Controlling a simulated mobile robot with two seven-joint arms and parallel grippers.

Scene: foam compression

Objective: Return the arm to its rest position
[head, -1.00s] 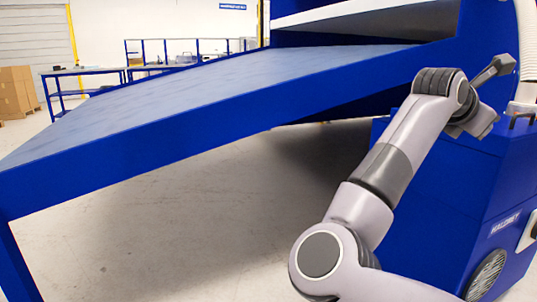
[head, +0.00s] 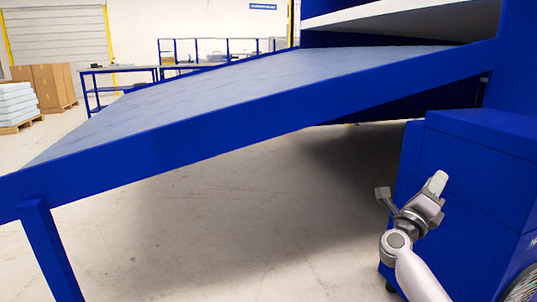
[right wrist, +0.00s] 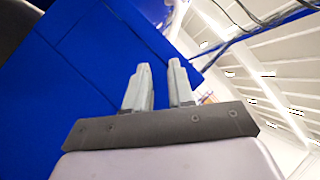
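My right gripper (head: 411,190) is in the lower right of the head view, in front of the blue machine cabinet (head: 470,165). Its arm comes up from the bottom edge. In the right wrist view, the two grey fingers (right wrist: 158,88) stand apart with nothing between them. The gripper is open and empty. My left arm and gripper are not in view.
A long blue-edged table (head: 250,90) slopes across the head view, with a blue leg (head: 50,250) at lower left. The concrete floor (head: 230,220) below it is clear. Cardboard boxes (head: 50,85) and a pallet of pale slabs (head: 15,103) stand far left.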

